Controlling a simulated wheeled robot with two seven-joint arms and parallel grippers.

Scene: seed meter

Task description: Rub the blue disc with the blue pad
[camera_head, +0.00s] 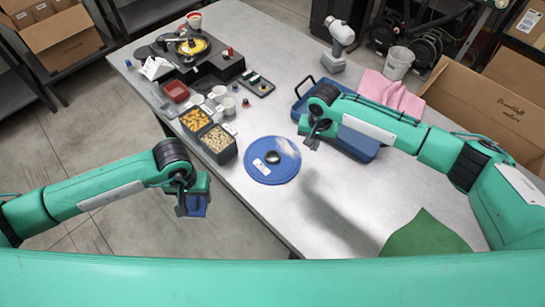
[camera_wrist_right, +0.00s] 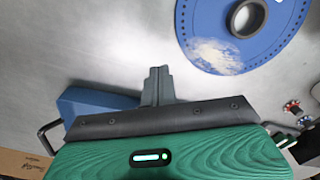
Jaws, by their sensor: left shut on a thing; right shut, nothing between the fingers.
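The blue disc (camera_head: 270,176) lies flat on the table, with a dark ring-like hub in its middle and a whitish patch on one side. It also shows in the right wrist view (camera_wrist_right: 193,20), where the patch is powdery. My left gripper (camera_head: 190,205) is shut on the blue pad (camera_head: 200,206), off the table's near left edge and apart from the disc. The gripper partly hides the pad. My right gripper (camera_head: 310,142) is shut and empty, just right of the disc; its closed fingers show in the right wrist view (camera_wrist_right: 158,73).
A blue tray (camera_head: 361,147) lies under my right arm. A two-part bin (camera_head: 219,149) of orange and pale seeds, white cups (camera_head: 218,92) and a black machine (camera_head: 203,64) stand left and behind. A green cloth (camera_head: 428,236) lies at the near right. Table between disc and cloth is clear.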

